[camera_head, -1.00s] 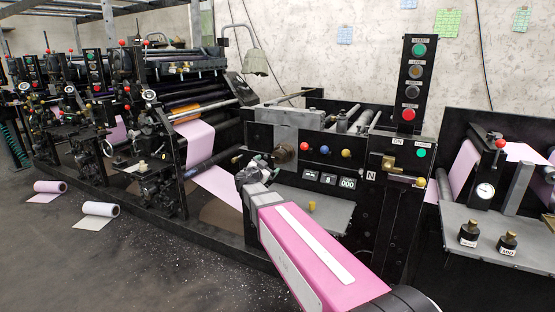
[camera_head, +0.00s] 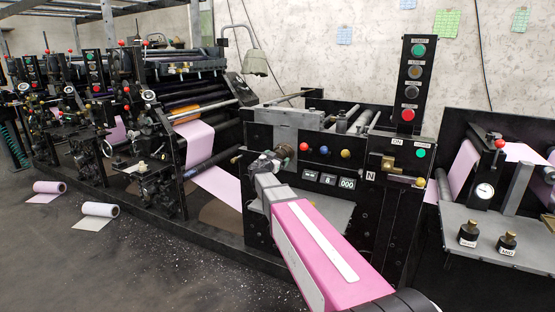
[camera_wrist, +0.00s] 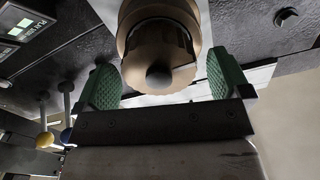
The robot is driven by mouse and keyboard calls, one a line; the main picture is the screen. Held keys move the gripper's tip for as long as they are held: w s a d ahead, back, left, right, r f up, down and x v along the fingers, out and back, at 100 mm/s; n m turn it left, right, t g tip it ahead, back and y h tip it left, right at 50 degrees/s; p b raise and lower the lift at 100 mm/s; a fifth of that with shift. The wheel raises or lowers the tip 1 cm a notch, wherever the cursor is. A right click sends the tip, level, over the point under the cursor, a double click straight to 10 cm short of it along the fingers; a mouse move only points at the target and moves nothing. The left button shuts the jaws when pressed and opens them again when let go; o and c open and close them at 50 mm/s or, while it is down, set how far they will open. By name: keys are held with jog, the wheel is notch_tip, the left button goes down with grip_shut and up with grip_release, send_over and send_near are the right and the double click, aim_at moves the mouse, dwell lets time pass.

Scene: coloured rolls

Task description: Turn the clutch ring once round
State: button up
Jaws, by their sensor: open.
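The clutch ring, a brown round knob (camera_head: 285,151), sits on the upper front of the black machine in the head view. It is partly hidden by my gripper (camera_head: 266,163), which is right in front of it. In the wrist view the ring (camera_wrist: 158,30) shows as a tan stepped cylinder with a dark round tip at its centre. My gripper (camera_wrist: 163,80) is open, with one green pad on each side of the ring's near end. Gaps show between pads and ring, more clearly at the left pad. I cannot see any contact.
Red, blue and yellow knobs (camera_head: 324,151) stand right of the ring; small counter displays (camera_head: 329,180) are below them. A grey shelf (camera_head: 325,212) lies lower down. A button post (camera_head: 412,85) rises at the right. Two paper rolls (camera_head: 99,211) lie on the floor at left.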

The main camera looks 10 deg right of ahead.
jog(key=shift+w+d, duration=0.3)
jog(key=shift+w, duration=0.1)
jog(key=c, duration=1.3)
